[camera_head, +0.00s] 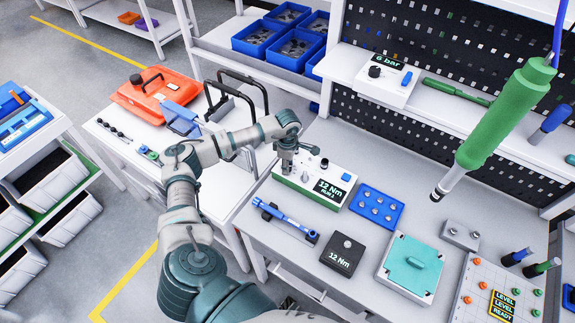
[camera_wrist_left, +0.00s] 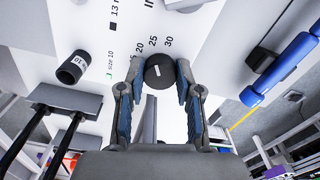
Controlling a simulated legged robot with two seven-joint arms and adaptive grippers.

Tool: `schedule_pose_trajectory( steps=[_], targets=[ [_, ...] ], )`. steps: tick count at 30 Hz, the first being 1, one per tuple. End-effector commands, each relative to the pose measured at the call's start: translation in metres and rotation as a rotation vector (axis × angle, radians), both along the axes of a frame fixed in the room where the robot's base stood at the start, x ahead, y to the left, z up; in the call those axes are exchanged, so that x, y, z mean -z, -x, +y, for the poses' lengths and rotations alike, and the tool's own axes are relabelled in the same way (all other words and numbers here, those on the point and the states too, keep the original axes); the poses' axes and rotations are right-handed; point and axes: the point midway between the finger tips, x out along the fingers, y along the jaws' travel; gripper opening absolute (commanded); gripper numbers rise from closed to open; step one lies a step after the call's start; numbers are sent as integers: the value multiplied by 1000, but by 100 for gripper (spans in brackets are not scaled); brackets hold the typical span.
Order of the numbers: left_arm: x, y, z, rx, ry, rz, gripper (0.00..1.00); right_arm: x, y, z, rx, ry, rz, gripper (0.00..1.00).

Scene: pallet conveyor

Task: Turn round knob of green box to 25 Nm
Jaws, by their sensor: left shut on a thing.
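The green box (camera_head: 309,194) is white on top with a green base and stands on the workbench. Its display (camera_head: 327,189) reads 12 Nm, with a smaller mode line below. My left gripper (camera_head: 287,168) reaches down over the box's left end. In the left wrist view, the round black knob (camera_wrist_left: 160,71) sits between the fingertips of my left gripper (camera_wrist_left: 161,73), which is shut on it. The numbers 20, 25 and 30 are printed around the knob, and a short white mark shows on it. My right gripper is not in view.
A blue torque wrench (camera_head: 286,220) lies in front of the box. A dark 12 Nm unit (camera_head: 342,254), a blue tray (camera_head: 377,207) and a teal-topped box (camera_head: 411,262) stand to the right. A green screwdriver (camera_head: 505,120) hangs above the bench.

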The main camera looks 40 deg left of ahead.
Motion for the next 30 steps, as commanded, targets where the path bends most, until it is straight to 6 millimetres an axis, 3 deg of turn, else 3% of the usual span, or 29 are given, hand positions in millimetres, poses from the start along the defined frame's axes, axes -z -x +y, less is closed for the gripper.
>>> schedule_pose_trajectory(
  steps=[8,9,11,22,26,30],
  targets=[
    [1,0,0,-1,-1,1,0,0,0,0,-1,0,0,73],
    [1,0,0,-1,-1,1,44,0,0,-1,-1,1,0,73],
    [1,0,0,-1,-1,1,59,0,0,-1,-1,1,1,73],
    [-5,0,0,-2,-1,-3,59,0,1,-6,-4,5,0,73],
    [-23,-1,0,-2,-1,-4,59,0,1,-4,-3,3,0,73],
    [-55,-2,0,-3,-1,-5,59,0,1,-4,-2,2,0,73]
  ],
)
